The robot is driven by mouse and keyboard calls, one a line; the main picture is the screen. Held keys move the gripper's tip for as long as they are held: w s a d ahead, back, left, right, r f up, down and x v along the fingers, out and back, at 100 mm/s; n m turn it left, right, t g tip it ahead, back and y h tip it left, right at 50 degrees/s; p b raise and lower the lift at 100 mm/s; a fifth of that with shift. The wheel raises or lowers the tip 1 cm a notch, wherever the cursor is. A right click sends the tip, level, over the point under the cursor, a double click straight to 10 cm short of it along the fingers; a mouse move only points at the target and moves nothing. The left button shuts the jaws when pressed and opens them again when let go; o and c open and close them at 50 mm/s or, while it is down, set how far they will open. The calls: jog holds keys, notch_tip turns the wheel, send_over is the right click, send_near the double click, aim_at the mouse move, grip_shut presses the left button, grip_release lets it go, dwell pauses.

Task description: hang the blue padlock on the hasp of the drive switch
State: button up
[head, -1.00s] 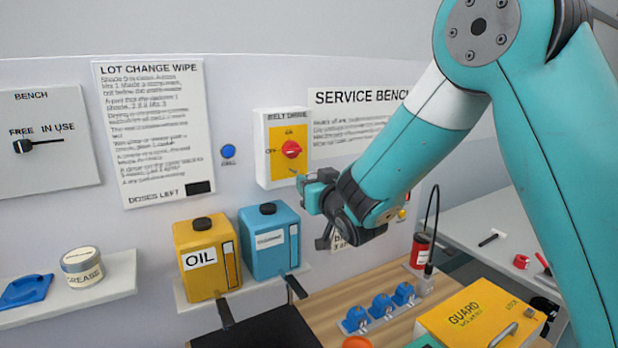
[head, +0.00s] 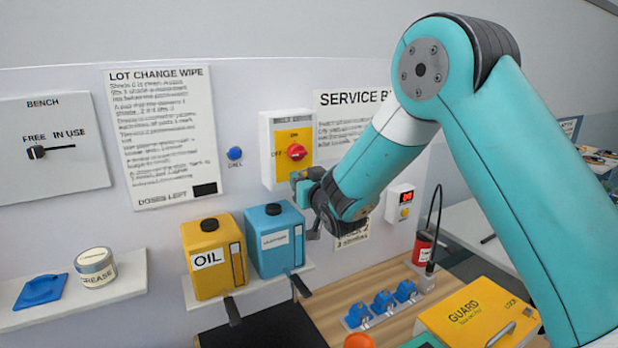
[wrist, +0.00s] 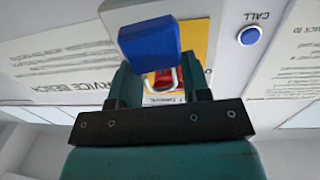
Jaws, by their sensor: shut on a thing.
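My gripper (head: 303,184) is just below the belt drive switch (head: 268,150), a pale box with a yellow plate and a red knob (head: 297,152). In the wrist view, my gripper (wrist: 160,82) is shut on the blue padlock (wrist: 150,42). The padlock's body points away from the jaws, and its metal shackle (wrist: 178,78) lies between the fingers. The yellow plate (wrist: 193,40) and part of the red knob show behind it. The hasp is not clear in either view, and I cannot tell whether the shackle touches it. The held padlock is hardly visible in the head view.
Yellow oil (head: 207,280) and blue (head: 272,262) canisters stand on a shelf below the switch. Several blue padlock-like things (head: 383,303) sit in a rack on the wooden bench, beside a yellow guard box (head: 470,318). A blue call button (head: 235,153) is left of the switch.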

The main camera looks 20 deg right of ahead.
jog(key=shift+w+a+p, duration=0.15)
jog(key=shift+w+p, duration=0.5)
jog(key=shift+w, duration=0.2)
jog(key=shift+w+a+f+b, duration=0.1)
jog(key=shift+w+f+b, duration=0.3)
jog(key=shift+f+b, duration=0.1)
jog(key=shift+w+f+b, duration=0.15)
jog(key=shift+w+b, duration=0.15)
jog(key=shift+b, duration=0.25)
jog(key=shift+w, duration=0.1)
jog(key=o, duration=1)
